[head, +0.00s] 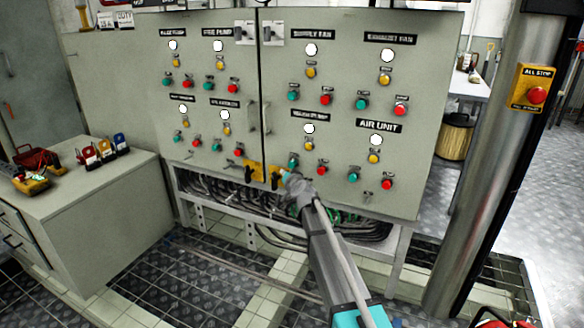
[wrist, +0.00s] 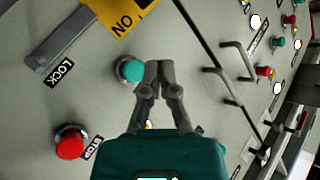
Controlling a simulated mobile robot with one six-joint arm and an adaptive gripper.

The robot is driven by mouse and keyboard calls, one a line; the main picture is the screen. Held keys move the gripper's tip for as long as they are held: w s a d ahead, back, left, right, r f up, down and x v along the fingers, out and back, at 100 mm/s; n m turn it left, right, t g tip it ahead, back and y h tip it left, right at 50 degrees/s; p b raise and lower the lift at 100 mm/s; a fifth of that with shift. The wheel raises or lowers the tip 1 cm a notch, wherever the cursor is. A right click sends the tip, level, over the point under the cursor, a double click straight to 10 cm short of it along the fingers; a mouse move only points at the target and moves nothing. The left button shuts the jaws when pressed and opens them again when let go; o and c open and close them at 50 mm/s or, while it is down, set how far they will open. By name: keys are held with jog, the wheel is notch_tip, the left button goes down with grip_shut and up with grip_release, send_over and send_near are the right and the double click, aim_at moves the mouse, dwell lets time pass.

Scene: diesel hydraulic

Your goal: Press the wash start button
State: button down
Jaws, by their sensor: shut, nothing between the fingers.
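A cabinet panel (head: 215,100) carries labelled groups of buttons. A green button (head: 293,161) sits low on the right door, under a label (head: 310,114) too small to read surely. In the wrist view, a green button (wrist: 130,70) lies just left of the closed fingertips of my gripper (wrist: 159,66); whether they touch it I cannot tell. A red button (wrist: 70,144) with a STOP label is at lower left there. In the head view, my gripper (head: 286,174) is at the panel's lower edge, just below the green button. It is shut and empty.
Yellow switch plates with dark handles (head: 251,172) sit close beside my gripper. Door handles (wrist: 240,62) stick out from the panel. A cabinet (head: 100,200) with tools is at left. A steel post (head: 500,130) with a yellow stop box (head: 533,88) stands at right.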

aim_at(290, 167)
jog(key=shift+w+d, duration=0.3)
jog(key=shift+w, duration=0.45)
jog(key=shift+w+d, duration=0.25)
jog(key=shift+w, duration=0.45)
jog(key=shift+w+d, duration=0.2)
jog(key=shift+w, duration=0.3)
jog(key=shift+w+d, duration=0.15)
jog(key=shift+w, duration=0.35)
dwell(1.5)
jog(key=shift+s, duration=0.1)
dwell(0.4)
jog(key=shift+s+a, duration=0.3)
jog(key=shift+s, duration=0.5)
jog(key=shift+s, duration=0.1)
jog(key=shift+s+a, duration=0.3)
jog(key=shift+s, duration=0.45)
jog(key=shift+s+a, duration=0.3)
jog(key=shift+s, duration=0.45)
jog(key=shift+s+a, duration=0.3)
jog(key=shift+s, duration=0.45)
